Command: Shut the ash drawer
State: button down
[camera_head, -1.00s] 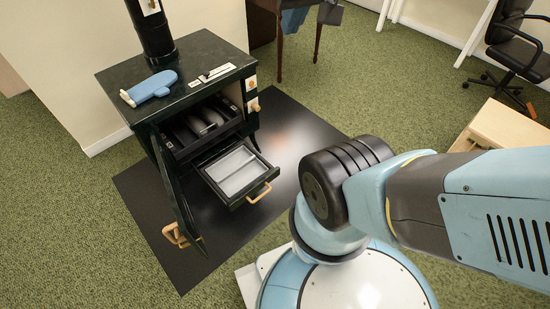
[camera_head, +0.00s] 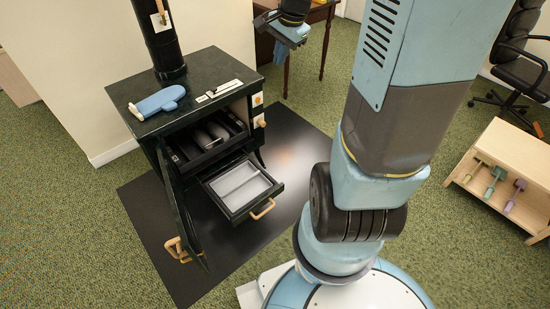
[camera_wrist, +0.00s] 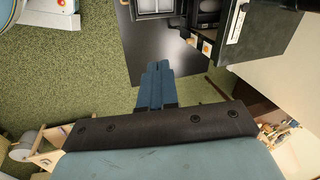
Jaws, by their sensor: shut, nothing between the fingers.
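The black stove (camera_head: 212,68) stands at the left in the head view. Its ash drawer (camera_head: 240,190) is pulled out at the front, low down, with a pale grey inside and a wooden handle (camera_head: 263,209). The drawer also shows at the top edge of the wrist view (camera_wrist: 153,8). My gripper (camera_wrist: 158,70) is shut and empty, and its fingers are in the air apart from the stove. In the head view my gripper (camera_head: 289,35) is at the top, beyond and right of the stove top.
The stove door (camera_head: 182,205) hangs open left of the drawer. A blue mitt (camera_head: 158,101) lies on the stove top. A dark mat (camera_head: 290,150) is under the stove, with clear floor around it. A wooden table (camera_head: 315,14), a wooden box (camera_head: 512,160) and a black chair (camera_head: 520,55) stand right.

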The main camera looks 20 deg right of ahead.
jog(key=w+d+f+m+y, duration=0.15)
jog(key=d+f+m, duration=0.4)
jog(key=f, duration=0.55)
jog(key=w+d+f+m+y, duration=0.1)
jog(key=w+d+f+m, duration=0.25)
jog(key=f+m, duration=0.55)
jog(key=w+d+f+m+y, duration=0.1)
jog(key=d+f+m, duration=0.4)
jog(key=f, duration=0.8)
jog(key=s+d+f+m, duration=0.15)
jog(key=f+m, duration=0.25)
jog(key=f, duration=0.4)
jog(key=s+f+m, duration=0.2)
jog(key=f+m, duration=0.2)
jog(key=f, duration=0.4)
jog(key=m+t+y, duration=0.1)
jog(key=m+y, duration=0.1)
jog(key=m, duration=0.9)
send_near(277, 192)
jog(key=shift+x, duration=2.8)
jog(key=shift+d+f, duration=0.15)
jog(key=shift+d, duration=0.05)
